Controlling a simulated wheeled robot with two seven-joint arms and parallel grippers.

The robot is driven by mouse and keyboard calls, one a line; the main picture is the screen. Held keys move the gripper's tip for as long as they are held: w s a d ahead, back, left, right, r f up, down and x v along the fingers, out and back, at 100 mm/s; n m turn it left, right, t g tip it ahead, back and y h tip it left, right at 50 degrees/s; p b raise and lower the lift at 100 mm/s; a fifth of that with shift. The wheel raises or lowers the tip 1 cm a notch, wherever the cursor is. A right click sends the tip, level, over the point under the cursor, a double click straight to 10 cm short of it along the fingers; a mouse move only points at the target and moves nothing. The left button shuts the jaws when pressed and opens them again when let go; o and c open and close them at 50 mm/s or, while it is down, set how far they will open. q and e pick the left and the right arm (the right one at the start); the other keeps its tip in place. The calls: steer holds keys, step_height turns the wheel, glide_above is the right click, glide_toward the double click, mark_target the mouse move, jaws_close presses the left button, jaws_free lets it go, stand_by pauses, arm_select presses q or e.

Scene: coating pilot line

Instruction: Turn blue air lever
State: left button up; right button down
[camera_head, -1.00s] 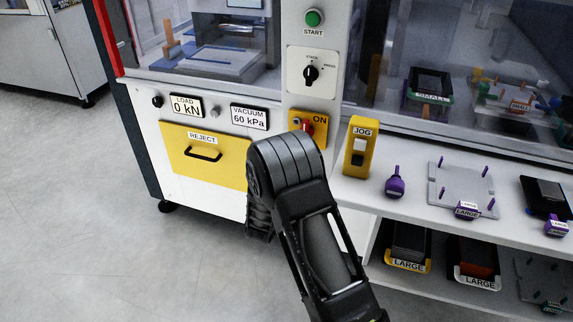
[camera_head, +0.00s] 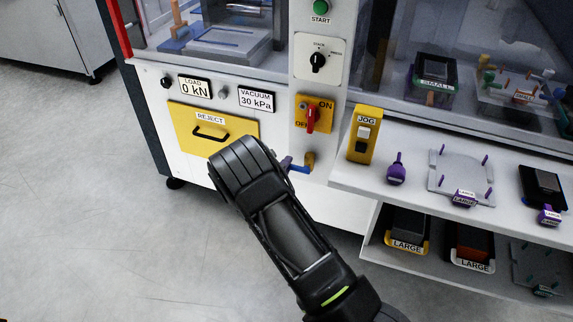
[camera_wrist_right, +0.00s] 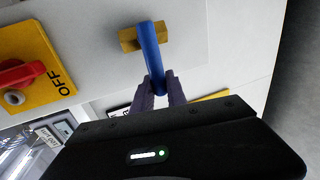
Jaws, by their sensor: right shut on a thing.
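The blue air lever (camera_head: 299,169) sits on a brass valve (camera_head: 309,160) low on the white machine front, below the red ON/OFF switch. In the right wrist view the lever (camera_wrist_right: 150,45) reaches from the brass body (camera_wrist_right: 129,39) down between the fingers. My right gripper (camera_wrist_right: 158,90) is shut on the free end of the lever. In the head view my right forearm and wrist hide most of this gripper; only a fingertip shows beside the lever. My left gripper is out of view.
The yellow ON/OFF plate with its red switch (camera_head: 311,119) is just above the valve. A yellow REJECT drawer (camera_head: 186,128) is to the left. A yellow JOG box (camera_head: 363,135) and a shelf (camera_head: 400,190) with parts stand to the right. The floor at left is clear.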

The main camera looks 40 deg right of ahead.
steer(key=shift+f, duration=0.1)
steer(key=c, duration=1.3)
jaws_free()
steer(key=shift+c, duration=0.2)
steer(key=v, duration=0.7)
steer(key=shift+s+a+p, duration=0.15)
steer(key=shift+a+p, duration=0.2)
